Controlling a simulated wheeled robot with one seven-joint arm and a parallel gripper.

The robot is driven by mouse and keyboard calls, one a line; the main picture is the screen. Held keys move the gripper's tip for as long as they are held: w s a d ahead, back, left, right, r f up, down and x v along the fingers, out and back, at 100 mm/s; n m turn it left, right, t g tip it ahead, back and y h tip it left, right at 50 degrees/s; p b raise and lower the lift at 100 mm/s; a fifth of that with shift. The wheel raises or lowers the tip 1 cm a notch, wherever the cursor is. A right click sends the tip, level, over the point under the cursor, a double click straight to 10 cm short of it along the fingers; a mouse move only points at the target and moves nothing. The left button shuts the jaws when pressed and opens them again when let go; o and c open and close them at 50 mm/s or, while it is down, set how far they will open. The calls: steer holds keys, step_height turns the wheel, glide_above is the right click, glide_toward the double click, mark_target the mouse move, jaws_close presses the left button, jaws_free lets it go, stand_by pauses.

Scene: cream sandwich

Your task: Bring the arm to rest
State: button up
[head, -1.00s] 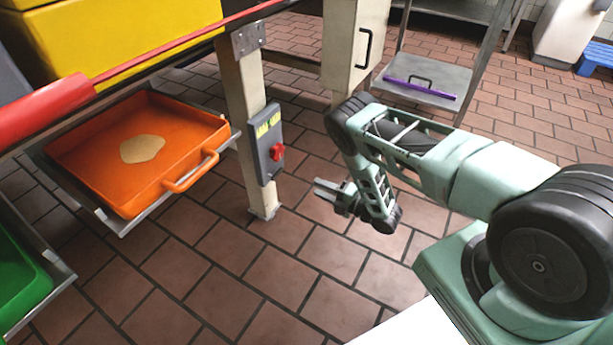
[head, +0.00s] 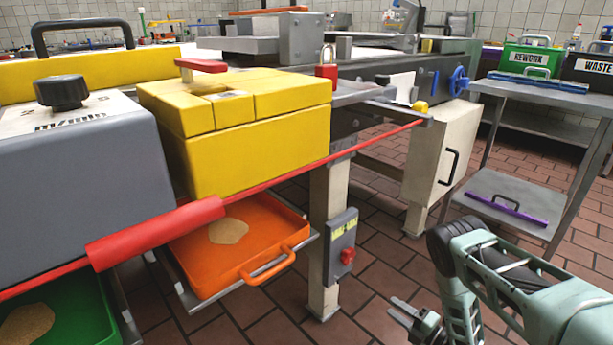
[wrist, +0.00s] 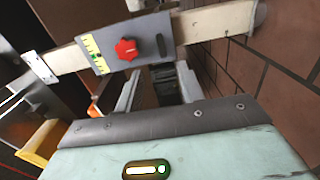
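My arm, pale green and black, is folded at the lower right of the head view. My gripper (head: 401,311) hangs low above the tiled floor, to the right of the grey switch box (head: 341,247) on the cream machine leg. In the wrist view my gripper (wrist: 156,88) shows two pale fingers spread apart, with nothing seen held between them. The switch box (wrist: 127,52) with its red knob lies beyond the fingers there, apart from them.
An orange tray (head: 201,281) with a flat tan piece sits left of the leg. A green tray (head: 88,318) is at lower left. A red bar (head: 156,232) runs along the machine's front. A steel table (head: 540,97) stands right. Floor around the gripper is clear.

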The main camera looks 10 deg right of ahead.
steer(key=w+d+r+m+h, duration=0.1)
steer(key=w+r+m+h, duration=0.2)
steer(key=w+r, duration=0.35)
steer(key=w+d+r+m+g+h, duration=0.1)
steer(key=w+r+m+g+h, duration=0.15)
steer(key=r+m, duration=0.35)
steer(key=w+d+r+m+g+h, duration=0.2)
steer(key=r+m+h, duration=0.2)
steer(key=r, duration=0.4)
steer(key=s+a+r+m+g, duration=0.35)
steer(key=s+r+m, duration=0.35)
steer(key=s, duration=0.6)
steer(key=s+a+r+m+g, duration=0.2)
steer(key=s+r+m+g, duration=0.25)
steer(key=s+r, duration=0.75)
steer(key=s+a+n+g, duration=0.2)
steer(key=s+a+n, duration=0.6)
steer(key=s+a, duration=0.85)
step_height(320, 180, up, 34)
steer(key=w+a+p, duration=0.1)
steer(key=w+p, duration=0.1)
steer(key=p, duration=3.2)
steer(key=shift+a+m+p, duration=0.25)
steer(key=shift+m+p, duration=0.1)
steer(key=shift+p, duration=0.05)
